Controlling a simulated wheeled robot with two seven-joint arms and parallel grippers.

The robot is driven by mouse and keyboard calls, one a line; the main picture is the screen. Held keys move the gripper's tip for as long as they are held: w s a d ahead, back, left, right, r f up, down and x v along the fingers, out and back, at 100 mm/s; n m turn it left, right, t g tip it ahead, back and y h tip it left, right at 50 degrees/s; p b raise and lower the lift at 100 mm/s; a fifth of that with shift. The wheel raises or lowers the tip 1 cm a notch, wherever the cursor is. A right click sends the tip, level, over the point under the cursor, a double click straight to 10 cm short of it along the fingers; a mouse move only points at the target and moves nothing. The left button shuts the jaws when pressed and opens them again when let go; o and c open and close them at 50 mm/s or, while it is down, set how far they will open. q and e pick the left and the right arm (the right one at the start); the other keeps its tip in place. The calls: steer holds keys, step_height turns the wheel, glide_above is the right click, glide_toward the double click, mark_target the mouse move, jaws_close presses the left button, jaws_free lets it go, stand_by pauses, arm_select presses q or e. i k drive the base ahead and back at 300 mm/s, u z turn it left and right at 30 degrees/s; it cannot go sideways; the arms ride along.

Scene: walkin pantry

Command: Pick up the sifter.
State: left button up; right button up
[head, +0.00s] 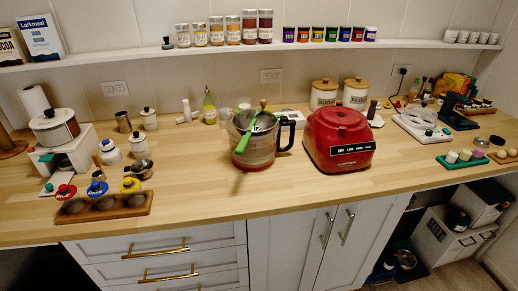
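I cannot tell for sure which thing is the sifter. A small round metal vessel with a handle (138,169) stands on the left part of the wooden counter, behind a wooden holder, and may be it. A larger greyish see-through jug (258,148) with a dark handle on its right stands mid-counter. A green utensil (247,138) leans across the jug's left side. Neither gripper shows in the head view.
A red appliance (338,140) stands right of the jug. A wooden holder (104,207) with coloured-lid jars behind it lies front left. Wall shelves (130,53) hold jars above. The counter front (215,190) is clear between holder and appliance.

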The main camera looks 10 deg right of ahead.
mark_target(244, 121)
steer(key=k, duration=0.25)
steer(key=z, duration=1.55)
steer(key=i, duration=1.15)
steer(key=u, duration=2.65)
